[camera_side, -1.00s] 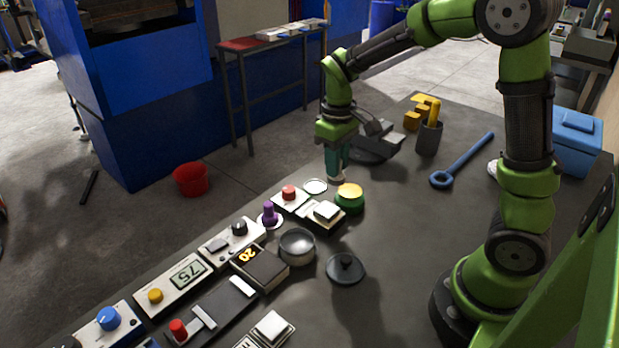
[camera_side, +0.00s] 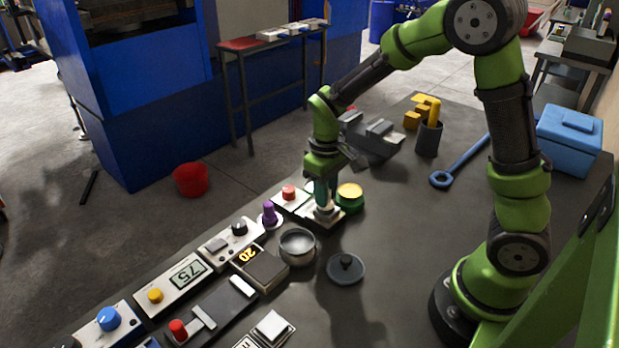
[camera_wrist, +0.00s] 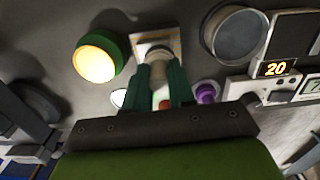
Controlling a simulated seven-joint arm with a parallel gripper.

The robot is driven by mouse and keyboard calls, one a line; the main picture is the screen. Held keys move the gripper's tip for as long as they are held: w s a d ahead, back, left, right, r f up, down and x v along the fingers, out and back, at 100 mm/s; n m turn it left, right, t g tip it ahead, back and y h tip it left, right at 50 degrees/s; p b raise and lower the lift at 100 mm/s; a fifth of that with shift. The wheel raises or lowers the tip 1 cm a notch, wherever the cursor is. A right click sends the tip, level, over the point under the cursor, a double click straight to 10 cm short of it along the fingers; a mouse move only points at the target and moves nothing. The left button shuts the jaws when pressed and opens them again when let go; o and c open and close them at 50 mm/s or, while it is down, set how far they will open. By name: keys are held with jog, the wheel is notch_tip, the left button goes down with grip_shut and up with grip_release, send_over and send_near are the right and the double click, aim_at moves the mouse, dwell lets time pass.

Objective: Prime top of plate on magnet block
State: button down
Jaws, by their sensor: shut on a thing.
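My gripper (camera_side: 322,190) points down over the magnet block with its pale plate (camera_side: 328,217). In the wrist view, my teal fingers (camera_wrist: 160,85) are shut on a small pale, round-ended thing (camera_wrist: 157,68). That held thing is directly over the plate (camera_wrist: 143,47), which shows around it. Whether it touches the plate's top I cannot tell. The block under the plate is mostly hidden. A green jar with a yellow top (camera_side: 350,193) stands close to the right of the block and also shows in the wrist view (camera_wrist: 97,60).
A box with a red button (camera_side: 289,192) and a purple-topped thing (camera_side: 269,214) stand left of the block. A grey bowl (camera_side: 297,245) and a dark lid (camera_side: 346,268) are nearer the camera. Several control boxes line the left edge. The bench's middle right is clear.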

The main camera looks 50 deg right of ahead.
jog(key=shift+a, duration=1.45)
jog(key=shift+d, duration=3.25)
notch_tip(320, 180, up, 8)
jog(key=shift+f, duration=0.15)
